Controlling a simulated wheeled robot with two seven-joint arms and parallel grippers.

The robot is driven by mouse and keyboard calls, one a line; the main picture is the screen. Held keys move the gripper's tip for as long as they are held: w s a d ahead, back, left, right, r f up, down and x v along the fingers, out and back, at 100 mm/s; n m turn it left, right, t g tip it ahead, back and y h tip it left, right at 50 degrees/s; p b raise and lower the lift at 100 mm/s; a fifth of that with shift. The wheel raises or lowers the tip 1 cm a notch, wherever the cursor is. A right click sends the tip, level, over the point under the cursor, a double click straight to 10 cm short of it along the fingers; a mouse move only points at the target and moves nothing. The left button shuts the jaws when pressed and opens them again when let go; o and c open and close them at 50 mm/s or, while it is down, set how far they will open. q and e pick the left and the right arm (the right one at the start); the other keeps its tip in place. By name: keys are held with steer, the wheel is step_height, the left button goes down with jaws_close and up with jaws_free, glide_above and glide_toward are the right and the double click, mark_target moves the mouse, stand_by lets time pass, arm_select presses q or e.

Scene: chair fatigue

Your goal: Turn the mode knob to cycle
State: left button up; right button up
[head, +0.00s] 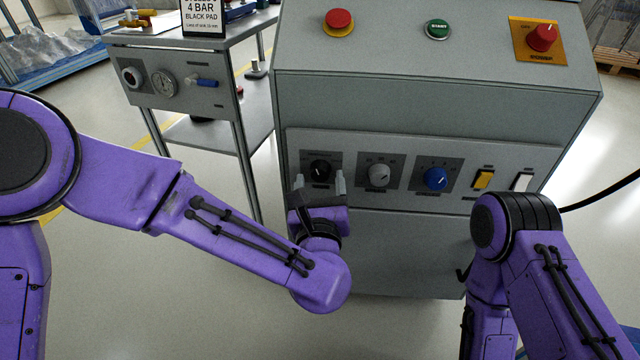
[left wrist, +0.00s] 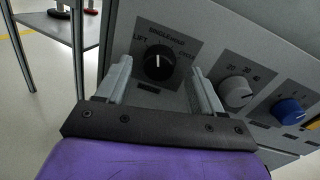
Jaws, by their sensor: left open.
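The mode knob (head: 320,169) is a black round knob on a dark plate at the left end of the cabinet's lower panel. In the left wrist view the knob (left wrist: 158,67) has a white pointer line standing about upright, towards the top label, between "LIFT" on the left and a partly readable label on the right. My left gripper (head: 319,184) is open in front of the knob. In the left wrist view its fingers (left wrist: 158,78) stand on either side of the knob, apart from it. My right arm is at the lower right; its gripper does not show.
To the right on the panel are a grey knob (head: 379,175), a blue knob (head: 436,179), a yellow switch (head: 483,180) and a white switch (head: 522,182). A red button (head: 339,20), a green button (head: 438,29) and a red knob (head: 541,38) sit above. A metal cart (head: 180,85) stands left.

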arm_select(q)
steer(key=shift+w, duration=0.75)
steer(key=c, duration=1.1)
steer(key=shift+o, duration=0.2)
steer(key=shift+m, duration=0.3)
steer(key=m, duration=0.3)
steer(key=shift+p, duration=0.3)
steer(key=m+p, duration=0.1)
steer(key=m, duration=0.3)
steer(key=shift+t, duration=0.3)
steer(key=m+h+p, duration=0.1)
steer(key=m, duration=0.4)
steer(key=shift+f+m+p, duration=0.2)
steer(key=shift+m+p, duration=0.65)
steer(key=shift+m, duration=1.45)
